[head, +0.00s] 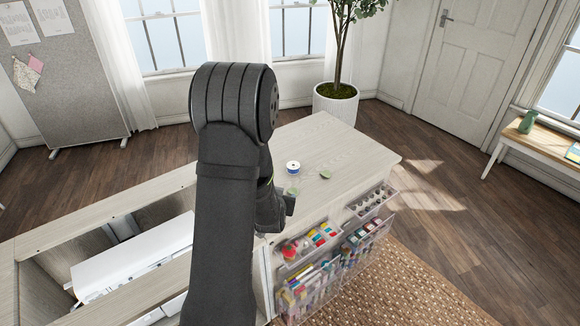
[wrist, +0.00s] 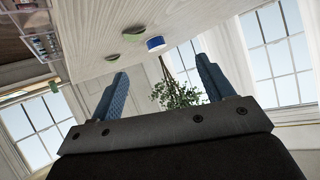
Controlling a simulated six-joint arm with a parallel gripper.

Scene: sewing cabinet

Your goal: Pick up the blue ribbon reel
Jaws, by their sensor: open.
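The blue ribbon reel (head: 293,167) is a short round spool with a white top and blue side. It stands on the pale wooden cabinet top (head: 345,150), right of my arm in the head view. In the wrist view the reel (wrist: 156,44) shows beyond and between the fingertips, apart from them. My gripper (wrist: 162,67) is open and empty, with two blue textured fingers spread wide. In the head view my arm largely hides the gripper, which is on the near side of the reel.
Two small green items stand near the reel, one (head: 325,174) to its right and one (head: 293,190) nearer my gripper. Clear organisers (head: 325,238) full of supplies hang at the cabinet's front. The cabinet top behind the reel is bare.

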